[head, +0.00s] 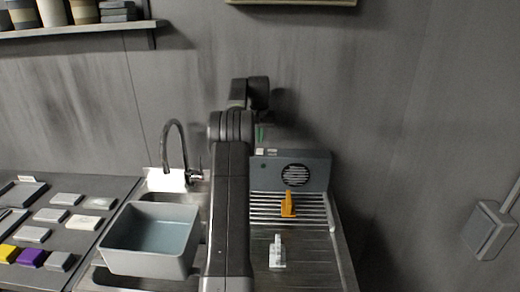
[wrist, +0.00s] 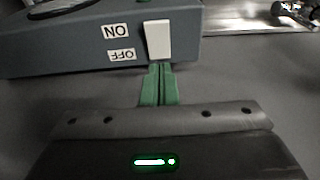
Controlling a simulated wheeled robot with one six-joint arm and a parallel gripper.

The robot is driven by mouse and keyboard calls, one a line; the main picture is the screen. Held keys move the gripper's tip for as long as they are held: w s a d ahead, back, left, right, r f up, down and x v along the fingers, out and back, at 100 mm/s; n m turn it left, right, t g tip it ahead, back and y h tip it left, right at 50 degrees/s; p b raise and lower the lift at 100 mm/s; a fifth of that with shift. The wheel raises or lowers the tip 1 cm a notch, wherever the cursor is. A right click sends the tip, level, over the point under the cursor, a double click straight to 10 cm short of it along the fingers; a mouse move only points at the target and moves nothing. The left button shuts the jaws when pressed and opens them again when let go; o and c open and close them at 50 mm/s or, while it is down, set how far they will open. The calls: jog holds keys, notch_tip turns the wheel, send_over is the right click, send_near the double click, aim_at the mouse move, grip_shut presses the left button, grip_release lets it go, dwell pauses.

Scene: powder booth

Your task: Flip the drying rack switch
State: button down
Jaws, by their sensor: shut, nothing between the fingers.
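The drying rack (head: 318,172) is a grey housing with a round fan grille above metal slats, right of my arm in the head view. In the wrist view, the housing (wrist: 70,45) carries a white rocker switch (wrist: 158,40) beside upside-down ON and OFF labels. My gripper (wrist: 158,68) has green fingers pressed together with nothing between them. Its tips are at the lower edge of the switch, near the OFF label; I cannot tell whether they touch. In the head view, a bit of green of my gripper (head: 261,133) shows above the housing, with the rest behind my arm.
An orange piece (head: 287,206) stands on the slats and a pale piece (head: 277,252) on the metal board in front. Left are a sink with a grey basin (head: 150,268), a tap (head: 170,140) and a counter of small blocks. A wall box (head: 490,230) is far right.

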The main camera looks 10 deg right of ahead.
aim_at(260, 149)
jog(key=shift+r, duration=2.1)
jog(key=shift+f+b, duration=0.85)
jog(key=shift+f, duration=2.75)
jog(key=shift+r, duration=0.15)
